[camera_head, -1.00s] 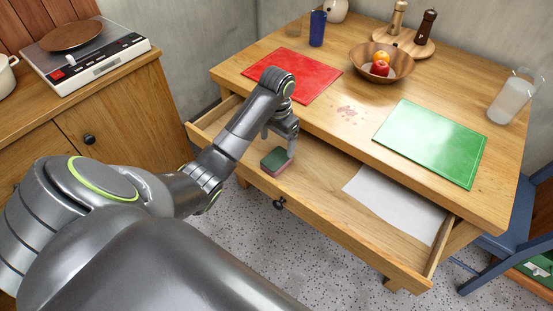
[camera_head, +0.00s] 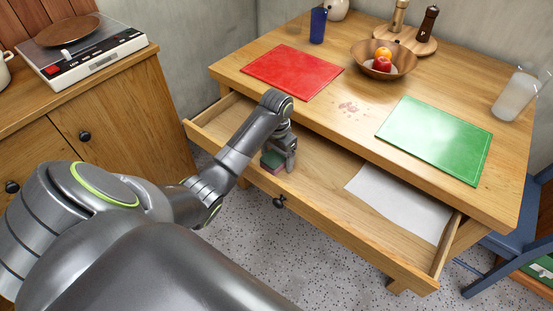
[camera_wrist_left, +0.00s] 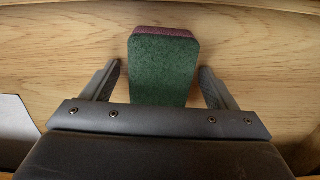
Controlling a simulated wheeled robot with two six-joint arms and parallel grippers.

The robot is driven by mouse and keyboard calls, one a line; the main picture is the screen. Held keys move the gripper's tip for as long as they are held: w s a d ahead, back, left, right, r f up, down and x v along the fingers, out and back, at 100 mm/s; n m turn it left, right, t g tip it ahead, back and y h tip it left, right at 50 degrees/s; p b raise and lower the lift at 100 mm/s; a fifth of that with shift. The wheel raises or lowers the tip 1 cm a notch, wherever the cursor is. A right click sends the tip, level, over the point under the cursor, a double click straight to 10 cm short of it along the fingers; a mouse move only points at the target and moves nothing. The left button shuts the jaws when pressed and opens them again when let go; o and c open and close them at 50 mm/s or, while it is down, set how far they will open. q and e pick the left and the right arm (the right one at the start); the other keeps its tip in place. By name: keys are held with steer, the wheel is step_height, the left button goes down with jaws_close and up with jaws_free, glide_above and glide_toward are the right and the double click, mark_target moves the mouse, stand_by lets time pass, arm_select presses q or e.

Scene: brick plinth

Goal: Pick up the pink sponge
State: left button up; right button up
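The pink sponge (camera_head: 271,160) has a dark green scouring face and stands in the open drawer (camera_head: 325,190), near its left end. In the head view it is partly hidden by my left gripper (camera_head: 281,160), which is down at the sponge. In the left wrist view the sponge (camera_wrist_left: 163,72) shows its green face, with a pink strip along the far edge. My left gripper (camera_wrist_left: 160,70) is open, one finger on each side of the sponge. A gap shows between each finger and the sponge. My right gripper is not in view.
A white sheet (camera_head: 400,203) lies in the drawer's right part. The tabletop above holds a red mat (camera_head: 292,72), a green mat (camera_head: 435,139), a fruit bowl (camera_head: 362,66), a blue cup (camera_head: 318,25) and a pitcher (camera_head: 517,93). The drawer's middle is clear.

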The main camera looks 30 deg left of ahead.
mark_target(276, 156)
arm_select(q)
steer(key=c, duration=1)
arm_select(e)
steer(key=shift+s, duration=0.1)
